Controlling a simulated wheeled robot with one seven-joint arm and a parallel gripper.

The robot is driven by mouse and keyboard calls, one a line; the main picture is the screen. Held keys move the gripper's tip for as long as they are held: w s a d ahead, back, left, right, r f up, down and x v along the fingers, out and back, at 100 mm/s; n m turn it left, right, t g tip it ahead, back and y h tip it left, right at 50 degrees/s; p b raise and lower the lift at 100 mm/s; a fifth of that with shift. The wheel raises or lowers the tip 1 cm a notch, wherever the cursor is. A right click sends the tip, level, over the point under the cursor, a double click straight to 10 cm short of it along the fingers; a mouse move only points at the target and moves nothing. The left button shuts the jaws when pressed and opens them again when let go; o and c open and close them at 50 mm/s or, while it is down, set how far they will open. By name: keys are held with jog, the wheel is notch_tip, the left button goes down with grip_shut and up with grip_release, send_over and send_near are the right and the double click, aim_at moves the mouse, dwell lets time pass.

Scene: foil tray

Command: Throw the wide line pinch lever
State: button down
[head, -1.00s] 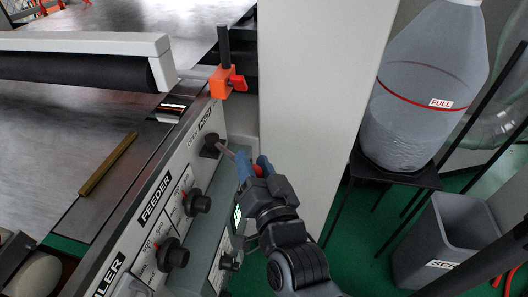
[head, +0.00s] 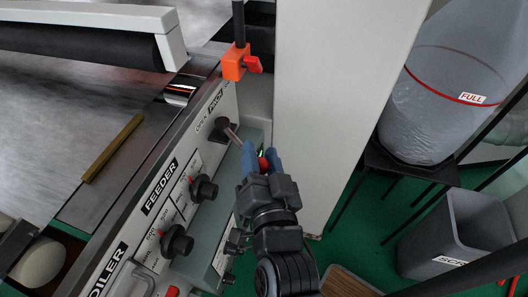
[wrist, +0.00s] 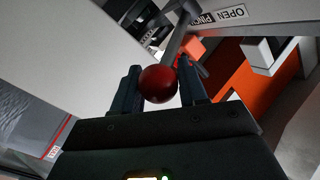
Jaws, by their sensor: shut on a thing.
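The pinch lever has a thin grey rod (head: 233,136) that leaves a dark pivot (head: 225,127) at the far end of the machine's side panel. The rod slopes down and right to a red ball knob (head: 263,163). In the wrist view the red knob (wrist: 159,84) sits between my two dark fingers, with the lever's rod (wrist: 175,45) running up behind it. My gripper (head: 262,152) has blue fingers in the head view and is shut on the knob. An OPEN/PINCH label (wrist: 222,15) lies near the pivot. The fingers partly hide the knob in the head view.
The panel carries black FEEDER knobs (head: 203,189) close to my arm's left. An orange clamp (head: 235,64) with a post stands above the lever. A pale column (head: 325,100) rises behind my gripper.

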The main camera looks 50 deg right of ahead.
jog(key=shift+a+f, duration=0.1)
jog(key=shift+f, duration=0.5)
jog(key=c, duration=0.5)
grip_release()
jog(key=shift+r, duration=0.2)
jog(key=shift+r, duration=0.1)
